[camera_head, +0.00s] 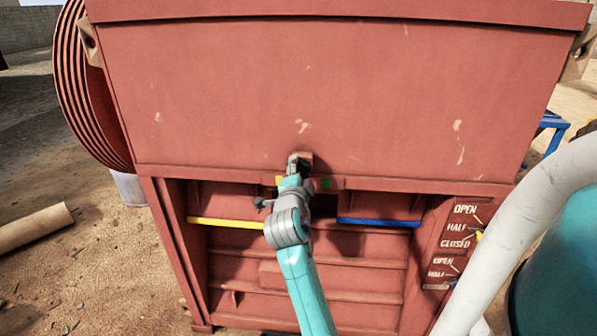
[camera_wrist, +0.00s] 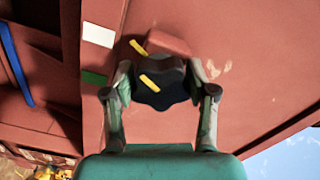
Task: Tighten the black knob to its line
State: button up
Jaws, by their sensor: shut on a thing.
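The black knob (camera_wrist: 170,92) is a dark lobed knob in the middle of the wrist view, with a yellow mark on its face. A second yellow line (camera_wrist: 138,47) is on the red block (camera_wrist: 172,42) beside it. The two marks are apart and look roughly parallel, offset from each other. My gripper (camera_wrist: 163,82) is shut on the knob, one finger on each side. In the head view my gripper (camera_head: 299,163) is at the lower edge of the red crusher panel (camera_head: 330,85) and hides the knob.
Below the panel is an open bay with a yellow bar (camera_head: 227,222) and a blue bar (camera_head: 379,222). A green patch (camera_head: 325,183) is right of my gripper. OPEN, HALF and CLOSED labels (camera_head: 460,226) are at right. A ribbed wheel (camera_head: 88,90) is at left.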

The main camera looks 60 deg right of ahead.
jog(key=shift+f, duration=0.1)
jog(key=o, duration=1.2)
jog(key=v, duration=1.2)
